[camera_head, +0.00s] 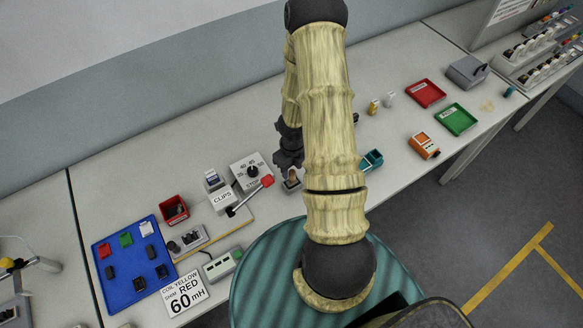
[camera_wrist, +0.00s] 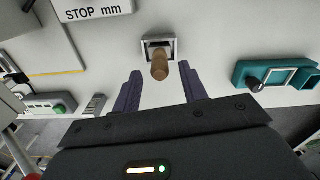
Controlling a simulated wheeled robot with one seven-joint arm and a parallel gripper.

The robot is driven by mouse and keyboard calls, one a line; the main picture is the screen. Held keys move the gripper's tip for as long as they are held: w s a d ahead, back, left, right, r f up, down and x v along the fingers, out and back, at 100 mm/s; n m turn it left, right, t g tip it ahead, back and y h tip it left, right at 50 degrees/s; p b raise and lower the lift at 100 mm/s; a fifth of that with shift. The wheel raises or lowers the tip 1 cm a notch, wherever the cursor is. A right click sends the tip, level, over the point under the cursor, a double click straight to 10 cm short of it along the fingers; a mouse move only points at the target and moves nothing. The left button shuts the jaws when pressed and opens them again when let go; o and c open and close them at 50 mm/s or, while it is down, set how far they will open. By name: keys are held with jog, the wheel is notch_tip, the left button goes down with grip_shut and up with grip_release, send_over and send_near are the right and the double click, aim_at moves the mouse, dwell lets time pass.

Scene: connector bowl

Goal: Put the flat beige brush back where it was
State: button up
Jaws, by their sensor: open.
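My gripper (camera_head: 288,161) is open over the middle of the bench. In the wrist view its two dark fingers (camera_wrist: 161,86) stand apart with nothing held between them. A brown handled piece (camera_wrist: 160,66) stands in a small grey square holder (camera_wrist: 146,47) just ahead of the fingertips, lined up with the gap; it also shows in the head view (camera_head: 293,175). I cannot tell whether it is the brush, as its lower end is hidden. A small pale beige patch (camera_head: 487,105) lies on the right part of the bench, too small to identify.
A teal holder (camera_wrist: 280,76) stands right of the grey holder. The STOP dial box (camera_head: 251,170), CLIPS box (camera_head: 223,198) and blue tray (camera_head: 133,262) are to the left. Red (camera_head: 425,93) and green (camera_head: 455,119) trays lie right. Bare bench lies behind the gripper.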

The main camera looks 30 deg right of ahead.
notch_tip(320, 180, up, 9)
jog(key=p, duration=0.6)
jog(key=shift+r+p, duration=0.2)
jog(key=shift+p, duration=0.15)
jog(key=s+a+r+n+t, duration=0.1)
jog(key=s+a+r+n, duration=0.2)
jog(key=r+n, duration=0.9)
jog(key=s+a+r+n+t, duration=0.1)
jog(key=s+a+r+n, duration=0.2)
jog(key=a+r+n, duration=0.6)
notch_tip(320, 180, up, 3)
jog(key=n, duration=1.2)
jog(key=shift+s+n+t, duration=0.15)
jog(key=shift+n+t, duration=0.15)
jog(key=shift+n, duration=0.1)
